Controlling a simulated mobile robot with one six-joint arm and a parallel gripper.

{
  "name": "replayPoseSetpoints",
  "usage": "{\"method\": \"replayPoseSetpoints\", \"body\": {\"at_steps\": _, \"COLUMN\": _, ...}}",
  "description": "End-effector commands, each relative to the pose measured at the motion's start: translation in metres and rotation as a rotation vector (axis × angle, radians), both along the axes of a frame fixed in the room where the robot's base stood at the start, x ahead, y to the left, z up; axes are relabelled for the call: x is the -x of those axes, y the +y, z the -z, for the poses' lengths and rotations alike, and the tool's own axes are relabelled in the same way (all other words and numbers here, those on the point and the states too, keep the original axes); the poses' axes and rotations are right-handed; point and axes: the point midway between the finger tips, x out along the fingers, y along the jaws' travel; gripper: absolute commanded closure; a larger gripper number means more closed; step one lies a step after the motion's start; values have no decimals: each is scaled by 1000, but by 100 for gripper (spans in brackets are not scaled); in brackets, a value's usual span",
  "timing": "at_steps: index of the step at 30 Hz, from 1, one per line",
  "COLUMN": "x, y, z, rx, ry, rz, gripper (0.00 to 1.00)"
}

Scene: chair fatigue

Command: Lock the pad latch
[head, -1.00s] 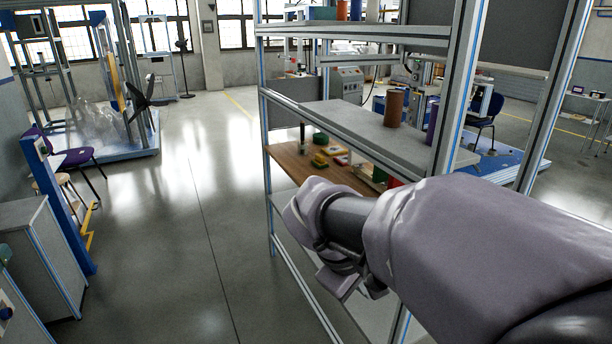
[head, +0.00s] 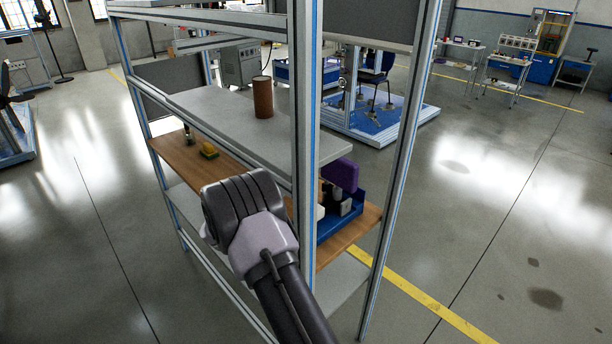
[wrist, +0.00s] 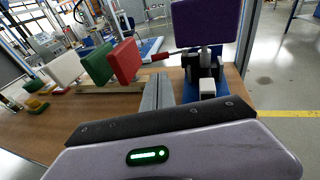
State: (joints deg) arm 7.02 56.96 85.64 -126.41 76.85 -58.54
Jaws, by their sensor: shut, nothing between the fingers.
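In the wrist view a dark purple pad (wrist: 205,22) stands upright on a black fixture (wrist: 203,68) with a pale block at its front. A short red handle (wrist: 162,56) sticks out left of the fixture; it may be the latch, but its locked state cannot be told. My gripper (wrist: 160,77) points forward with its grey fingers together and empty, short of the handle and left of the fixture. The purple pad also shows in the head view (head: 341,174), above a blue base (head: 345,222). My wrist hides the fingers in the head view.
Red (wrist: 124,61), green (wrist: 97,64) and white (wrist: 64,68) pads stand in a wooden rack left of my fingers. The wooden shelf (head: 357,228) lies below a grey shelf (head: 330,148) bearing a brown cylinder (head: 263,98). A frame post (head: 306,130) stands close to my arm.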

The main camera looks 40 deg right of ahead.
Motion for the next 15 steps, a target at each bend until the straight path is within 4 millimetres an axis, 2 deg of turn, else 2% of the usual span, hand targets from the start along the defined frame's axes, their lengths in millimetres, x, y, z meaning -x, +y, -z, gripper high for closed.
{"method": "replayPoseSetpoints", "body": {"at_steps": 5, "x": -2, "y": -9, "z": 3, "rx": -1, "ry": -2, "rz": 4, "gripper": 100}}
{"method": "replayPoseSetpoints", "body": {"at_steps": 15, "x": -25, "y": -75, "z": 18, "rx": -1, "ry": -2, "rz": 4, "gripper": 100}}
